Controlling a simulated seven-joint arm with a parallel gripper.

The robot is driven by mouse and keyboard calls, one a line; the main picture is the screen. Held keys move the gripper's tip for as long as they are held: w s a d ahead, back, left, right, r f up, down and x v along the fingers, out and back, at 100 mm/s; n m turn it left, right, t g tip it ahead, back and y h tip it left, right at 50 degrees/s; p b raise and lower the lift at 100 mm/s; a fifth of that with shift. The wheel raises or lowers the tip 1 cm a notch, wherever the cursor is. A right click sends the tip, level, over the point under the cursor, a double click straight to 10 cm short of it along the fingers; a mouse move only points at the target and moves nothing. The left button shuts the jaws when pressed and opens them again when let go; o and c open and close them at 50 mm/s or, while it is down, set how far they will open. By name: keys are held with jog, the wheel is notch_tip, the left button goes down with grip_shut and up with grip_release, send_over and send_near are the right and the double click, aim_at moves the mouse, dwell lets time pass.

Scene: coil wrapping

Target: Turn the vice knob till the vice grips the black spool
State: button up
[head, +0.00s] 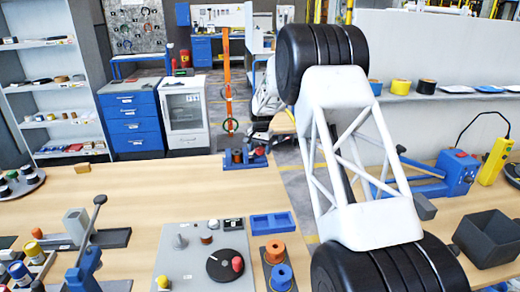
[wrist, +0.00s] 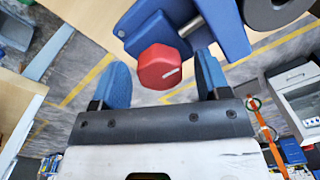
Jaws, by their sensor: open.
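In the wrist view, the red faceted vice knob (wrist: 165,68) sits between the blue fingertips of my gripper (wrist: 161,60). The fingers are spread, with a visible gap on each side of the knob. Behind the knob is the blue vice (wrist: 155,20) with a metal rod. The black spool (wrist: 277,10) is at the top right, cut off by the picture edge. Whether the vice jaws touch it does not show.
In the head view, a blue box with a red knob (head: 459,172) and a dark bin (head: 488,238) stand on the right table. A grey board (head: 200,262) with parts lies on the left table. Floor shows between the tables. An orange post (head: 227,80) stands behind.

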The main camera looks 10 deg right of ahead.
aim_at(260, 149)
jog(key=shift+d+r, duration=0.1)
jog(key=shift+r, duration=3.8)
jog(key=shift+s, duration=0.1)
